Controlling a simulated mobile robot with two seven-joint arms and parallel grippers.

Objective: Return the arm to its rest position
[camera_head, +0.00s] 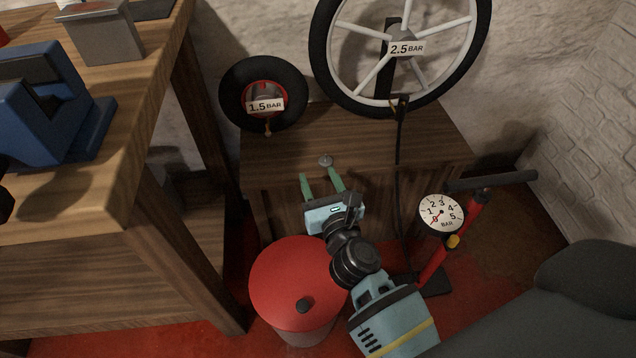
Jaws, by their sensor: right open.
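My right gripper (320,181) has pale blue and black links and two green fingers. The fingers are apart, with nothing seen between them. They point up the picture toward the front edge of the low wooden cabinet (290,148). My left gripper does not show.
A wooden workbench (110,215) with a blue vise (50,105) fills the left. A small wheel (236,90) and a large spoked wheel (322,60) stand at the cabinet. A red pump (432,268) with a gauge (441,214) and black hose (398,165) stands right of my arm.

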